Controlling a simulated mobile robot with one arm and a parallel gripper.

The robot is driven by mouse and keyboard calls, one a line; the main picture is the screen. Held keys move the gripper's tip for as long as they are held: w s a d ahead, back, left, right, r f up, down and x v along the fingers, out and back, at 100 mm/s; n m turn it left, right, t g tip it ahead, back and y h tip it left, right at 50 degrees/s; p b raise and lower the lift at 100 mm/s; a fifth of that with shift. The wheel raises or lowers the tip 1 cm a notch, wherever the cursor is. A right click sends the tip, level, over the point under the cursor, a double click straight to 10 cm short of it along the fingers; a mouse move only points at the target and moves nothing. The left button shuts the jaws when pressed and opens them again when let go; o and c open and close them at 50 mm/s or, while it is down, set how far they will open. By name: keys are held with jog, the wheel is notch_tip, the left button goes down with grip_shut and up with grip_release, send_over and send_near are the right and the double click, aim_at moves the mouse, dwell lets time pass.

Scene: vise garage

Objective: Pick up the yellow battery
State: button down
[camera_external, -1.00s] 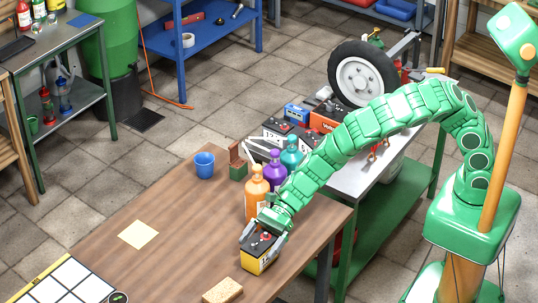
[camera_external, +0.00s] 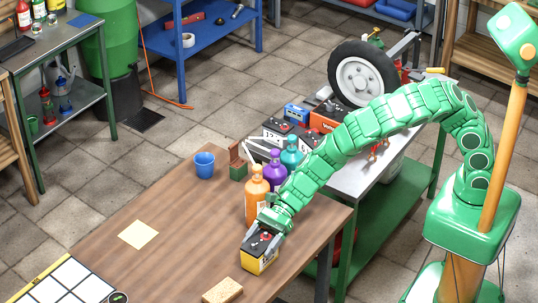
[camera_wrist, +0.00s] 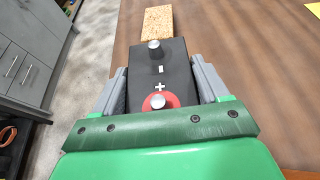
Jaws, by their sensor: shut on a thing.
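The yellow battery (camera_external: 258,262) with a black top stands upright on the wooden table, near its front right edge. In the wrist view its black top (camera_wrist: 172,73) shows two round terminals, one with a red ring, and plus and minus marks. My gripper (camera_external: 263,243) is over the battery from above. In the wrist view my gripper (camera_wrist: 161,87) has one grey finger on each side of the battery, shut on it. The battery's lower part is hidden in the wrist view. I cannot tell any gap between battery and table.
An orange bottle (camera_external: 257,195), a purple bottle (camera_external: 274,173) and a teal bottle (camera_external: 291,152) stand close behind my gripper. A sponge (camera_external: 222,291) lies in front of the battery. A blue cup (camera_external: 204,164) stands farther back. The table's middle is mostly clear.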

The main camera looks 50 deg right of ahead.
aim_at(254, 244)
jog(key=shift+r, duration=0.1)
jog(key=shift+s+d+r, duration=0.1)
jog(key=shift+r, duration=1.6)
jog(key=r, duration=0.1)
jog(key=s+d+r, duration=0.1)
jog(key=d+r, duration=0.1)
jog(key=shift+s+d+r, duration=0.15)
jog(key=shift+s, duration=0.2)
jog(key=shift+s+d+r, duration=0.3)
jog(key=shift+r, duration=0.3)
jog(key=shift+s+d+r, duration=0.3)
jog(key=shift+r, duration=0.25)
jog(key=s+d+r, duration=0.4)
jog(key=s+d, duration=0.1)
jog(key=d, duration=0.2)
jog(key=shift+s, duration=0.3)
